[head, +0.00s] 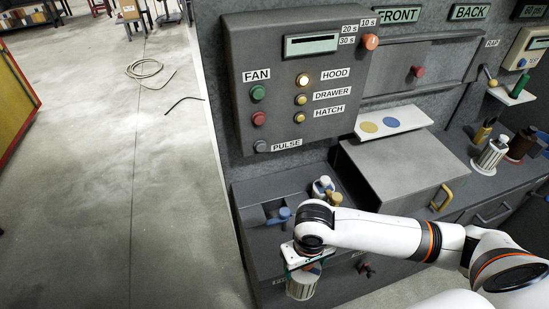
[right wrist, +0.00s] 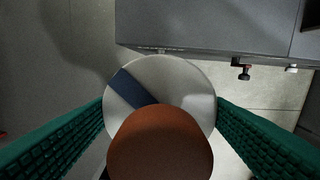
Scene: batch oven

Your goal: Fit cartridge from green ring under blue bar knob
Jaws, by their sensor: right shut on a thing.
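My right gripper (head: 303,262) points down near the front left corner of the low grey cabinet. It is shut on a white ribbed cartridge (head: 301,288), which hangs beside the cabinet front. In the right wrist view the green fingers of the gripper (right wrist: 161,112) flank the cartridge. Its white round top (right wrist: 180,82) bears a dark blue bar (right wrist: 133,88), and a brown round knob (right wrist: 160,148) covers part of it. A blue knob (head: 284,213) sits at a dark recess in the cabinet top. I cannot make out a green ring. My left gripper is not in view.
A grey control panel (head: 290,110) rises behind the cabinet. A small white and tan item (head: 325,190) stands right of the recess. A white cartridge (head: 489,155) and a brown one (head: 519,147) stand on the right counter. The floor (head: 95,200) at left is mostly clear.

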